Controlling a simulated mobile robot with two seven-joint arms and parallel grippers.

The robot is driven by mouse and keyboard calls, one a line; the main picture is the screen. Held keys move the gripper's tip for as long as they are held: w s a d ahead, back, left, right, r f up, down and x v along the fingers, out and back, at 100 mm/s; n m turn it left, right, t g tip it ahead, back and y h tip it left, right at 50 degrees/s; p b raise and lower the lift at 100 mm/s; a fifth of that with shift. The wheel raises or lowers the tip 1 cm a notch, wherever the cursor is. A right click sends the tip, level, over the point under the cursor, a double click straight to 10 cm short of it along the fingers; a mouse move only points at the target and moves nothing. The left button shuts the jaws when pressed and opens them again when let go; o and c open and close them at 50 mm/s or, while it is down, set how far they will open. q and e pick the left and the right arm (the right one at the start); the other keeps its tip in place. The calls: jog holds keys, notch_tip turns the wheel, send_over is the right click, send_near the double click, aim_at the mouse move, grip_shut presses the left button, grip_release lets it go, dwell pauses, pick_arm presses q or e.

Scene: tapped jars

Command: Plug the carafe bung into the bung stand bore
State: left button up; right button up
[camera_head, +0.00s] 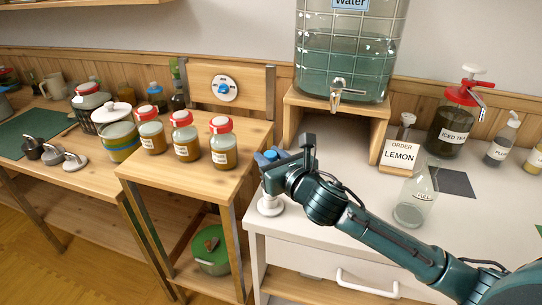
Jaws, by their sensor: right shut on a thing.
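My right gripper (271,187) reaches in from the right and points down at the left end of the white counter. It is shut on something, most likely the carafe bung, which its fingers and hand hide. A small white round stand (270,207), seemingly the bung stand, is directly below the fingers. Its bore is hidden, so I cannot tell whether the bung is above it or inside it. A clear glass carafe (411,208) marked FULL stands upright on the counter, right of the gripper and behind my forearm. My left gripper is not in view.
A wooden riser (375,128) holds a large tapped water jar (342,60) behind the gripper. An order card (401,156) reading LEMON and an iced tea jar (452,128) stand at right. Red-lidded jars (221,150) stand on the wooden table at left, across a gap.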

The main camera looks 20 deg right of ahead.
jog(key=shift+r+p, duration=0.1)
jog(key=shift+p, duration=0.2)
jog(key=shift+f, duration=0.3)
jog(key=shift+f+b, duration=1)
jog(key=shift+f, duration=0.5)
jog(key=shift+f+b, duration=0.45)
jog(key=shift+f, duration=0.4)
jog(key=shift+f+b, duration=0.35)
jog(key=shift+f, duration=0.25)
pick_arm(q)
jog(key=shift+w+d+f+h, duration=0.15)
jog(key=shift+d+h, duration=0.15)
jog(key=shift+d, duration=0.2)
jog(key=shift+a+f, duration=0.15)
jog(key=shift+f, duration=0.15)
pick_arm(e)
jog(key=shift+f, duration=0.35)
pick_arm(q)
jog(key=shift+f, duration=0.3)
pick_arm(e)
jog(key=shift+f, duration=0.35)
pick_arm(q)
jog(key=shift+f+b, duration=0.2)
jog(key=shift+b, duration=0.35)
pick_arm(e)
jog(key=shift+f, duration=0.6)
